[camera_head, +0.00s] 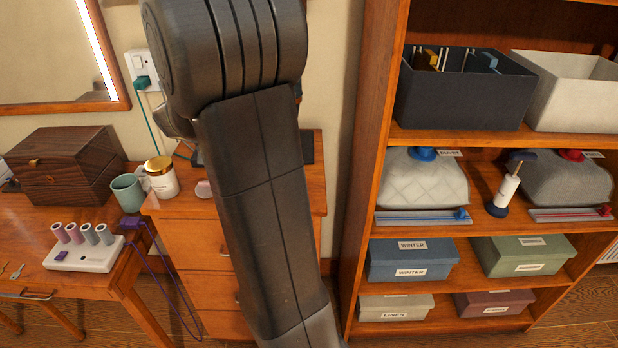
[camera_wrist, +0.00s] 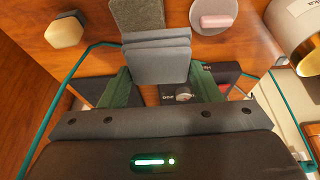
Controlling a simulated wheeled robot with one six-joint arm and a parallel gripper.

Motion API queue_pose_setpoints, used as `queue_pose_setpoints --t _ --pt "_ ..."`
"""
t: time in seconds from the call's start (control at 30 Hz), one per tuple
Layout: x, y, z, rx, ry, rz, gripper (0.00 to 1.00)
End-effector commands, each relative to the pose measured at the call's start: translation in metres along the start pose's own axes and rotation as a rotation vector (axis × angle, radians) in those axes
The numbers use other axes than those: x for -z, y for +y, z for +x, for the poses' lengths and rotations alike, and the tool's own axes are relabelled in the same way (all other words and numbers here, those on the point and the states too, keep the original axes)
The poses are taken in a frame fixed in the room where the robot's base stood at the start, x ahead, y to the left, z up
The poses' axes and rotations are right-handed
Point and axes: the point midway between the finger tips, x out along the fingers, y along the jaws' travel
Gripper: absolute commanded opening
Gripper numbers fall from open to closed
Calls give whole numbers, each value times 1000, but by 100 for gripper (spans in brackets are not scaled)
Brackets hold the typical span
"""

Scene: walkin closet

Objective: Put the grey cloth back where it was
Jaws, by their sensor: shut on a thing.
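The grey cloth (camera_wrist: 157,62) is a folded blue-grey stack of layers in the wrist view. My gripper (camera_wrist: 160,76) has its green fingers on either side of the cloth and is shut on it. A darker grey-green flat piece (camera_wrist: 137,14) lies just beyond the cloth; I cannot tell whether they touch. In the head view my arm hides the gripper and the cloth.
A hexagonal cream object (camera_wrist: 66,31) and a round grey dish with a pink block (camera_wrist: 214,20) lie nearby. A black device with a knob (camera_wrist: 183,96) shows behind the fingers. A teal cable (camera_wrist: 62,88) loops around. A shelf unit (camera_head: 372,150) stands right.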

Motion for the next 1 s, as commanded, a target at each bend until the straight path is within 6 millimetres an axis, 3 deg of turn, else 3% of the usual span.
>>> queue_pose_setpoints --t 0.7,0.83,1.0 --pt "1 172 -3 -2 0 8 39" --pt "0 196 -2 -2 0 8 39" --pt "-11 192 24 -1 -2 1 39"
